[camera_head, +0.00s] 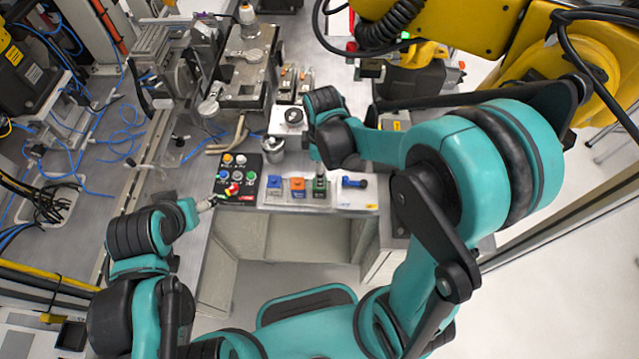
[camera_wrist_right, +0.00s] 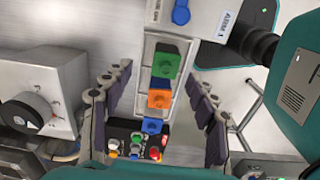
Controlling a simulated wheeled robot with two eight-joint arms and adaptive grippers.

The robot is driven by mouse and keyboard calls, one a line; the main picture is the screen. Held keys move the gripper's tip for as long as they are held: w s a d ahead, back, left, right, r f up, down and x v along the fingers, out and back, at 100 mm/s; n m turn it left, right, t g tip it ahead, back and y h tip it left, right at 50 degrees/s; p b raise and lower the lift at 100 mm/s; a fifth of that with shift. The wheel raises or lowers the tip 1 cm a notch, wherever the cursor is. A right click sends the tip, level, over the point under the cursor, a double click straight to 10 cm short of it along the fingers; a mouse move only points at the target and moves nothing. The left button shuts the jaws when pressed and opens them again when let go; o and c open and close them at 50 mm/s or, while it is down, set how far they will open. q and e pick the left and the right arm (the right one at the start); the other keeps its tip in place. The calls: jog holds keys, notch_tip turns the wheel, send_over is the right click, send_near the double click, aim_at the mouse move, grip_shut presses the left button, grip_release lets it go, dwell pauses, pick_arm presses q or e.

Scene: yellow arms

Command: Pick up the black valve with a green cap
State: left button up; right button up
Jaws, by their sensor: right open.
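The black valve with a green cap (camera_head: 320,184) stands in a row on the pale tray at the table's front edge. In the right wrist view its green cap (camera_wrist_right: 166,63) lies between the spread fingers, with the orange-capped valve close beside it. My right gripper (camera_wrist_right: 158,78) is open and empty above the row, its fingers apart from the green cap. In the head view my right wrist hides most of that gripper. My left gripper (camera_head: 207,204) is at the left edge of the button panel; its fingers are too small to judge.
An orange-capped valve (camera_head: 297,186) and a blue-capped valve (camera_head: 273,184) stand left of the green one; a blue part (camera_head: 354,182) lies to the right. The button panel (camera_head: 236,172) and a white box with a black knob (camera_wrist_right: 40,110) are near. A yellow arm (camera_head: 440,30) is behind.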

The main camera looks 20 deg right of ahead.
jog(key=shift+a+f, duration=0.1)
jog(key=shift+f, duration=0.2)
jog(key=f+b, duration=0.1)
jog(key=f, duration=0.3)
jog(key=f+b, duration=0.1)
jog(key=f, duration=0.1)
jog(key=shift+s+a+f+b, duration=0.3)
jog(key=shift+s+f, duration=0.05)
jog(key=shift+f, duration=0.45)
jog(key=c, duration=1.3)
